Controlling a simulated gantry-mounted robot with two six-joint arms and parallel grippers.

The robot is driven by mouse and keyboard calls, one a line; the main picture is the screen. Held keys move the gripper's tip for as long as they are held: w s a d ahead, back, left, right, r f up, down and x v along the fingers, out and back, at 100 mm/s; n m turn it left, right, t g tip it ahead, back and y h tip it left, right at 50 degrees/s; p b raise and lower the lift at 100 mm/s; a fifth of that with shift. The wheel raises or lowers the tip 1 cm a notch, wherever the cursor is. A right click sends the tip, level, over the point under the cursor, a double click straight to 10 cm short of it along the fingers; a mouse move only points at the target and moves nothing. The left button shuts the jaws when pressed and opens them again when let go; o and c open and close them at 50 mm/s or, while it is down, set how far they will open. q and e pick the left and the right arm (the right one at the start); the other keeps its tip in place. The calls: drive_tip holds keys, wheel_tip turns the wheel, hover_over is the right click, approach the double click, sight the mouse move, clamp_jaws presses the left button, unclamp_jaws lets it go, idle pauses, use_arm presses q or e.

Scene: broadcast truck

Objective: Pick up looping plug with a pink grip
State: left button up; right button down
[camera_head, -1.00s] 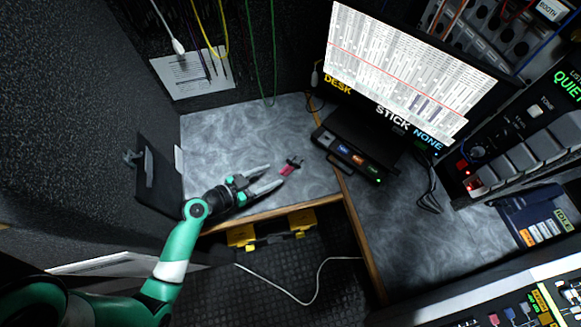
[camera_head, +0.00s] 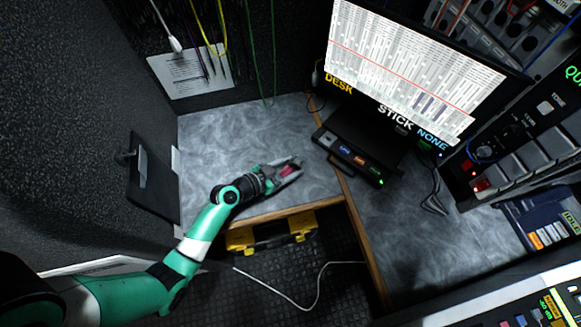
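The looping plug with a pink grip (camera_head: 287,170) lies on the grey marbled desktop (camera_head: 215,137), near the desk's front edge. Its pink part shows between the fingers of my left gripper (camera_head: 296,165); its dark end is partly hidden near the fingertips. My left gripper reaches in from the lower left, low over the desktop. Its fingers are apart, one on each side of the plug, and I see no clear contact. My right gripper is out of view.
A black unit with lit coloured buttons (camera_head: 352,158) stands right of the plug, below the monitor (camera_head: 412,75). A black clipboard (camera_head: 155,178) is at the left. A yellow-and-black case (camera_head: 270,233) sits below the desk edge. The desktop's back left is clear.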

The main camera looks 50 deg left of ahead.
sight(289, 162)
use_arm(q)
clamp_jaws()
drive_tip(key=shift+r+p, duration=0.35)
drive_tip(key=shift+r, duration=0.2)
wheel_tip(289, 162, up, 3)
drive_tip(key=shift+f+p, duration=0.1)
drive_tip(key=shift+p, duration=0.9)
drive_tip(key=s+d+r+p, duration=0.6)
drive_tip(key=s+r, duration=0.3)
drive_tip(key=s, duration=0.3)
drive_tip(key=shift+d+p, duration=0.4)
drive_tip(key=shift+d, duration=0.3)
drive_tip(key=shift+r, duration=0.1)
